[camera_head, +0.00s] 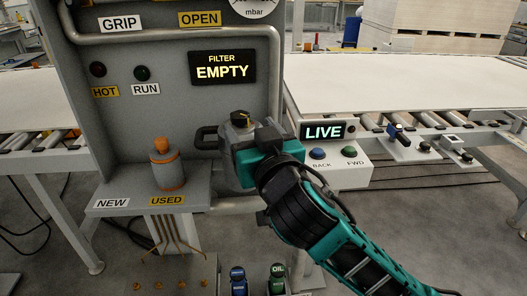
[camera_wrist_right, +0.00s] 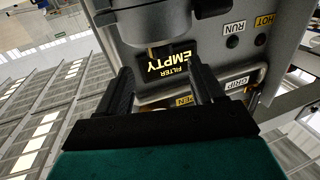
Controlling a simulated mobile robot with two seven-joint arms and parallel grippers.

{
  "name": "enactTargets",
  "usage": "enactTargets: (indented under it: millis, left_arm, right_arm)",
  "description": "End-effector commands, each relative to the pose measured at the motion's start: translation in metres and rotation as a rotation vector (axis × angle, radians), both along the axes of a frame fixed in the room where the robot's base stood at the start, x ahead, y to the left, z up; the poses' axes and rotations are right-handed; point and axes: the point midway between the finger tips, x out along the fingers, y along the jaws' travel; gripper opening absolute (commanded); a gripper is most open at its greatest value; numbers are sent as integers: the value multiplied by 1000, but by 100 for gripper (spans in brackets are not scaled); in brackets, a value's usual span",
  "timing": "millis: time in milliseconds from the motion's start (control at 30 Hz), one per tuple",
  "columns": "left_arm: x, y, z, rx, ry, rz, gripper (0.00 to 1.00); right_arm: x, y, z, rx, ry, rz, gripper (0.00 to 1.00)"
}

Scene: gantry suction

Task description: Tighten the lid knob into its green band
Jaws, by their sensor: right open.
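The lid knob (camera_head: 240,118) is small and dark with a yellowish mark, on top of the grey filter housing (camera_head: 233,130). My right gripper (camera_head: 250,138) is at the housing's top, just in front of the knob, and partly covers the housing. In the right wrist view the gripper's two black fingers (camera_wrist_right: 162,82) stand apart with nothing between their tips. I cannot tell whether the fingers touch the knob. I cannot make out a green band. My left gripper is not in view.
The display (camera_head: 222,67) reads FILTER EMPTY. A LIVE button box (camera_head: 335,160) stands right of my arm. Bottles (camera_head: 277,280) are below. Conveyors flank the panel.

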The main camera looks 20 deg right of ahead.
Motion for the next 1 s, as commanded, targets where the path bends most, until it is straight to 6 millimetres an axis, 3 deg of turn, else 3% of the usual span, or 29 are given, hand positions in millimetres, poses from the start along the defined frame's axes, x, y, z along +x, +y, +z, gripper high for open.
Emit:
enactTargets:
  millis: [167,300,567,1000]
  left_arm:
    - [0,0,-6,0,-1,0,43]
    - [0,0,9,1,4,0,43]
    - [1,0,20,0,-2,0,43]
    - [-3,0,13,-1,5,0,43]
  right_arm:
    - [-45,2,-2,4,4,1,67]
    - [-57,2,2,0,5,-2,67]
    - [-69,3,1,0,0,0,67]
    - [-67,-4,3,-31,-36,-10,67]
